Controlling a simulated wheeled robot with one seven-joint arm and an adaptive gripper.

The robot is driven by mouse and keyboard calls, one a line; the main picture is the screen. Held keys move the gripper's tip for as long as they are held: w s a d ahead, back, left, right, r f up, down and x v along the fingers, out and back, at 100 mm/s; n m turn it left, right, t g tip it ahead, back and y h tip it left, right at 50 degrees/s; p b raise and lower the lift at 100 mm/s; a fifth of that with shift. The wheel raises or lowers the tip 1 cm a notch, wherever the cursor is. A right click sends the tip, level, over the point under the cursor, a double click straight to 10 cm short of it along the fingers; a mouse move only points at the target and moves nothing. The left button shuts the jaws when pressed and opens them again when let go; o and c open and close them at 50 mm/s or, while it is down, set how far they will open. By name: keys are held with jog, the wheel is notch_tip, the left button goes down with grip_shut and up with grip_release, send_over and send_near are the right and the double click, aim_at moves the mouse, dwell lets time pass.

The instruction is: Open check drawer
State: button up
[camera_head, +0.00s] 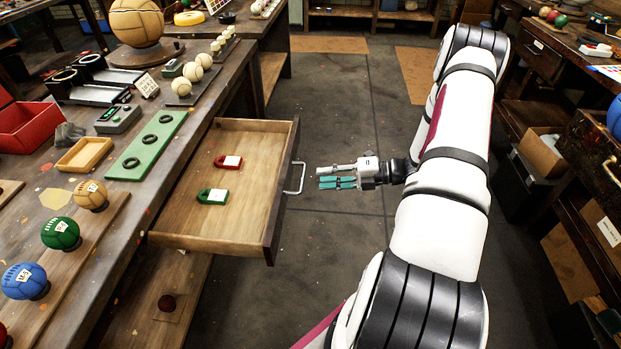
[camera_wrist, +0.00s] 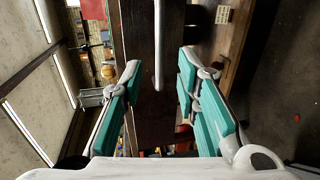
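The wooden drawer (camera_head: 180,205) stands pulled out from the workbench on the left, its inside in full view. A red tag (camera_head: 222,162) and a green tag (camera_head: 208,196), each with a white label, lie in it. A pale metal handle (camera_head: 302,178) sits on the dark drawer front (camera_head: 279,210). My gripper (camera_head: 321,177) is just right of the handle, its teal-padded fingers pointing at it with a small gap. In the wrist view the gripper (camera_wrist: 160,68) is open and empty, and the handle (camera_wrist: 158,40) shows ahead between the fingers.
The workbench (camera_head: 140,185) holds a green board (camera_head: 147,145) with dark rings, a yellow tray (camera_head: 84,154), a red bin (camera_head: 28,127) and several balls. A lower shelf (camera_head: 140,318) is under the drawer. Another bench (camera_head: 545,50) stands right. The floor (camera_head: 335,245) beside the drawer is clear.

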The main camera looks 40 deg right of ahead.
jog(key=shift+v, duration=2.25)
jog(key=s+a+r+n+g+h+p, duration=0.15)
jog(key=a+r+n+g, duration=0.35)
jog(key=a+r+n, duration=0.7)
jog(key=s+a+r+n+g+h+p, duration=0.1)
jog(key=s+a+r+n+g+p, duration=0.15)
jog(key=a+r+n+g, duration=0.65)
jog(key=s+a+r+n+t+h+p, duration=0.3)
jog(key=s+r+n, duration=0.6)
jog(key=n, duration=0.3)
jog(key=s+a+r+n+t+h+p, duration=0.3)
jog(key=s+a+r+n+t+h, duration=0.1)
jog(key=s+r+n, duration=0.5)
notch_tip(320, 180, up, 3)
jog(key=n+h, duration=0.1)
jog(key=n, duration=0.2)
jog(key=shift+f+p, duration=0.2)
jog(key=shift+p, duration=0.1)
jog(key=shift+h, duration=0.25)
